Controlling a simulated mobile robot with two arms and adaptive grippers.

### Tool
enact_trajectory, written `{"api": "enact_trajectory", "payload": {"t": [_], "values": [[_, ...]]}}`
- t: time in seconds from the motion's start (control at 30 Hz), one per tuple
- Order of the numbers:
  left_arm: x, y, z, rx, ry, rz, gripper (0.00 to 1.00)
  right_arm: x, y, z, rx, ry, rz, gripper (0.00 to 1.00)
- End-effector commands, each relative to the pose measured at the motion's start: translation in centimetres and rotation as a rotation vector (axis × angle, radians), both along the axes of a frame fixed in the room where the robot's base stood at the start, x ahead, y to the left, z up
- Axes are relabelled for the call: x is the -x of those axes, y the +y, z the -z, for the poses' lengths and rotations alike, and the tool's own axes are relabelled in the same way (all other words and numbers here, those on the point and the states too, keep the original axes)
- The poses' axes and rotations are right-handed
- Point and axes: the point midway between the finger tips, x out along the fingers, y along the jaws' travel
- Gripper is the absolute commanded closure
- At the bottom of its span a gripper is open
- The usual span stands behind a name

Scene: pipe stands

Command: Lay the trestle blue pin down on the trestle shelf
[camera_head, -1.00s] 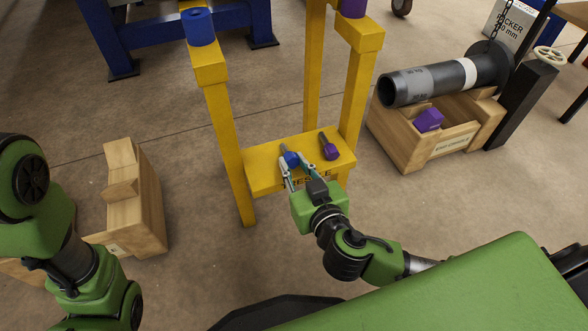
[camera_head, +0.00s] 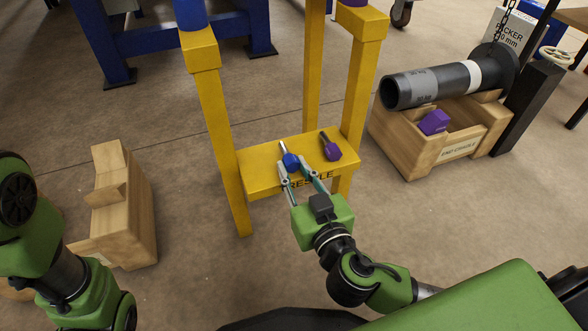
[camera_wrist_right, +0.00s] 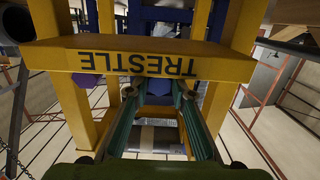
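The blue pin (camera_head: 290,159) lies on the yellow trestle shelf (camera_head: 262,170), its blue head toward the front edge and its grey shank pointing back. My right gripper (camera_head: 302,174) is open at the front edge, its fingers apart and just in front of the blue head. In the right wrist view the shelf edge (camera_wrist_right: 227,68) appears upside down, and the blue head (camera_wrist_right: 158,86) shows between the open fingers (camera_wrist_right: 156,92). A purple pin (camera_head: 331,150) lies on the shelf to the right of the blue pin. My left arm is at the left; its gripper is out of view.
Yellow trestle posts (camera_head: 223,150) rise at the shelf's sides. A wooden cradle (camera_head: 127,215) stands on the floor at left. A wooden end cradle (camera_head: 408,150) at right holds a purple block (camera_head: 434,122), with a grey pipe (camera_head: 430,85) above it.

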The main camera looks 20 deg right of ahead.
Motion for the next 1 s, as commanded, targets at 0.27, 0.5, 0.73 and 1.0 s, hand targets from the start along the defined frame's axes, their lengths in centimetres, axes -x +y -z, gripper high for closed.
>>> {"api": "enact_trajectory", "payload": {"t": [0.27,0.5,0.73,1.0], "values": [[-0.04,0.0,0.05,0.0,0.001,0.0,0.83,0.13,0.0,0.73,0.002,0.016,0.001,0.78],[-0.09,-0.01,0.04,0.0,0.002,-0.001,0.83,0.14,0.04,0.74,0.001,0.016,-0.001,0.58],[-0.11,-0.01,0.04,0.0,0.002,-0.001,0.83,0.18,0.07,0.77,0.0,0.017,-0.001,0.58],[-0.13,0.0,-0.06,0.0,0.003,-0.001,0.83,0.38,0.09,0.64,-0.001,0.018,-0.002,0.58]]}}
